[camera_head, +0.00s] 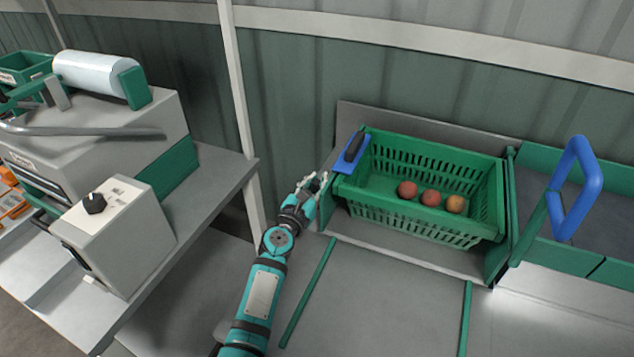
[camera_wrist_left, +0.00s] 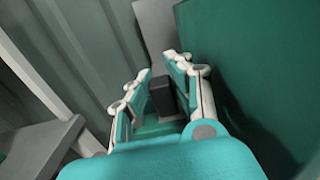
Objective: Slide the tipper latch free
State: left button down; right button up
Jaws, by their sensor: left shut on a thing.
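The green tipper cradle holds a green slatted crate (camera_head: 425,215) with several red and orange tomatoes (camera_head: 430,197) in it. My left gripper (camera_head: 320,180) is at the outer left side of the tipper, by its green side plate (camera_head: 330,205). In the left wrist view, the fingers of the left gripper (camera_wrist_left: 160,78) stand on either side of a dark block (camera_wrist_left: 163,98), which looks like the latch knob. The gripper is shut on it. The knob is hidden in the head view. My right gripper is not in view.
A blue plate with a black grip (camera_head: 354,150) sits at the crate's upper left corner. A blue loop handle (camera_head: 577,188) stands at the right. A grey machine with a black dial (camera_head: 95,203) is on the left bench (camera_head: 195,200). The grey surface in front is clear.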

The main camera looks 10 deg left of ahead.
pick_arm(q)
jog(key=shift+w+a, duration=0.15)
jog(key=shift+a, duration=0.7)
jog(key=shift+w+a, duration=0.15)
jog(key=shift+a, duration=0.7)
jog(key=c, duration=1.4)
grip_release()
jog(key=shift+a, duration=0.1)
jog(key=shift+c, duration=0.2)
jog(key=s, duration=0.4)
jog(key=s+a, duration=0.1)
jog(key=s, duration=0.3)
jog(key=s+a, duration=0.1)
jog(key=s, duration=0.2)
jog(key=shift+s, duration=0.4)
